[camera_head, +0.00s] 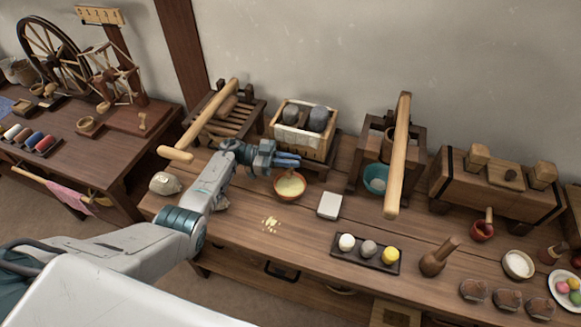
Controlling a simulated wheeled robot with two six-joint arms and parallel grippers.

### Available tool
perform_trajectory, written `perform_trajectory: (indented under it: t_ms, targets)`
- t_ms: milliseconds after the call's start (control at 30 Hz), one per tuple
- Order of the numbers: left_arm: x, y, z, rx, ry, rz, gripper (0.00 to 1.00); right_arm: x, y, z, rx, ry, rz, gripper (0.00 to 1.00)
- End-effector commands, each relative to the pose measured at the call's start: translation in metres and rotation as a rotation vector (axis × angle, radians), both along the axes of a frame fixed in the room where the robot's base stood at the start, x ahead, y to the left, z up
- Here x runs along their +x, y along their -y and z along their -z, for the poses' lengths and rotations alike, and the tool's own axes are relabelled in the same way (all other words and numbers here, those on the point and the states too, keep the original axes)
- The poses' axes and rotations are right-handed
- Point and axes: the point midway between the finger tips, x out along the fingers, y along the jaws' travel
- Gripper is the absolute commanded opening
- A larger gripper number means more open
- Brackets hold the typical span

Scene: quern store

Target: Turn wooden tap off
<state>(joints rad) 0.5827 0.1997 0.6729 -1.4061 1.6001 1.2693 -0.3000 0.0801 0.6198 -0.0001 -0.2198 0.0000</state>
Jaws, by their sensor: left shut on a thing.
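My left gripper (288,160) reaches in from the left and is at the front of a pale wooden crate (303,142) with grey stones in it. Its blue fingers point right, just above a small bowl (290,186) of yellow contents. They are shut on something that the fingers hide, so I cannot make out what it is. I cannot clearly identify the wooden tap. A small upright wooden piece (489,214) stands at a red cup (482,232) in front of the banded wooden box (500,186); I cannot tell whether it is a tap. My right gripper is out of view.
A white block (329,205) and yellow crumbs (270,224) lie on the table. A dark tray (364,254) holds small round items. A wooden frame with a long lever (398,150) stands behind a teal bowl (376,179). Another lever (208,116) rises behind my arm.

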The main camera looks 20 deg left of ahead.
Motion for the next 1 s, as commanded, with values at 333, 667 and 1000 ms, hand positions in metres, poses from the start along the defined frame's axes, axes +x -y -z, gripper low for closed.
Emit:
perform_trajectory:
  t_ms: [333, 667, 1000]
  targets:
    - [-0.0006, 0.0006, 0.0009, -0.001, -0.001, 0.051, 0.0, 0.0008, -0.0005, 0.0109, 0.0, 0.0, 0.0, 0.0]
    - [-0.0007, 0.0008, 0.0006, -0.001, -0.001, 0.051, 0.15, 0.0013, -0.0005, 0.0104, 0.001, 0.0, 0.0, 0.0]
    - [-0.0002, 0.0004, 0.0, -0.001, 0.0, 0.05, 0.33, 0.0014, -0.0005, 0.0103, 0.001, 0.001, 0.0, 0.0]
